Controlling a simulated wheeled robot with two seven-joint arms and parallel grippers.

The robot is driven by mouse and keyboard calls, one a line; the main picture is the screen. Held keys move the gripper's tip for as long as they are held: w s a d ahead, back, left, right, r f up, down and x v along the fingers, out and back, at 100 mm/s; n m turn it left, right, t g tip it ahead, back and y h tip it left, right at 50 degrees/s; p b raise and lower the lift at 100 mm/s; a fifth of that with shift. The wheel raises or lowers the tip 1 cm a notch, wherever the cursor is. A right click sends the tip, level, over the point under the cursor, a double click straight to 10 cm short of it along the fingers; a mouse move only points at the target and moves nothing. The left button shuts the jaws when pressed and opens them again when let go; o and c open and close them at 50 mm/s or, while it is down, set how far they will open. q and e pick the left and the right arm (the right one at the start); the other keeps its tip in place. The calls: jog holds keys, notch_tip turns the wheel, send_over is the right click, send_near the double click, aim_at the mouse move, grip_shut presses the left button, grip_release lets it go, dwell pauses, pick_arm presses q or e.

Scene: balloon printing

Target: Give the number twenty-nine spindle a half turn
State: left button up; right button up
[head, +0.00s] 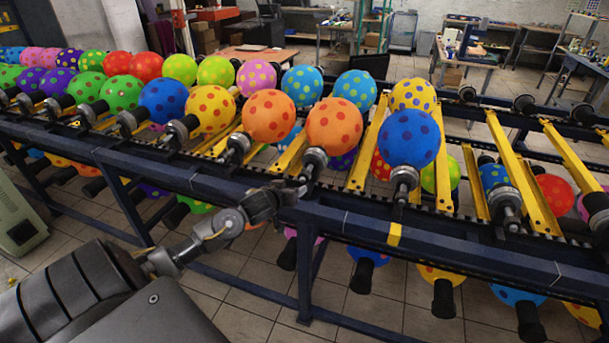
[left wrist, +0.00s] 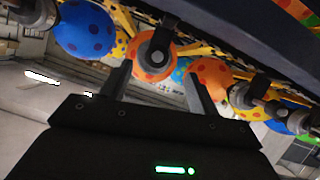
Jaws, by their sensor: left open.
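A row of dark spindles with dotted balloons runs along the blue rack; I can read no numbers, so I cannot tell which is twenty-nine. My left gripper (head: 298,190) is open and empty, low in front of the spindle (head: 314,160) that bears an orange balloon (head: 334,127). In the left wrist view my open fingers (left wrist: 160,84) point toward a spindle (left wrist: 155,50) with an orange balloon (left wrist: 152,73) behind it. The spindle's end appears between the fingers, not visibly touched. My right gripper is not in view.
A blue balloon (head: 409,139) on its spindle is to the right, and another orange balloon (head: 269,115) is to the left. The rack's blue front rail (head: 240,192) runs close by my gripper. More balloons hang below. Benches (head: 468,62) stand behind.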

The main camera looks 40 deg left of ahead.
aim_at(302, 178)
pick_arm(q)
jog(key=x, duration=0.3)
jog(key=r+x, duration=0.1)
jog(key=x, duration=0.3)
jog(key=p+x, duration=0.1)
jog(key=x, duration=0.2)
jog(key=shift+w+a+r, duration=0.2)
jog(key=shift+w+a, duration=0.1)
jog(key=shift+w, duration=0.45)
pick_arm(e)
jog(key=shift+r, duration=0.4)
pick_arm(q)
jog(key=c, duration=0.9)
jog(key=shift+d, duration=0.1)
jog(key=shift+c, duration=0.4)
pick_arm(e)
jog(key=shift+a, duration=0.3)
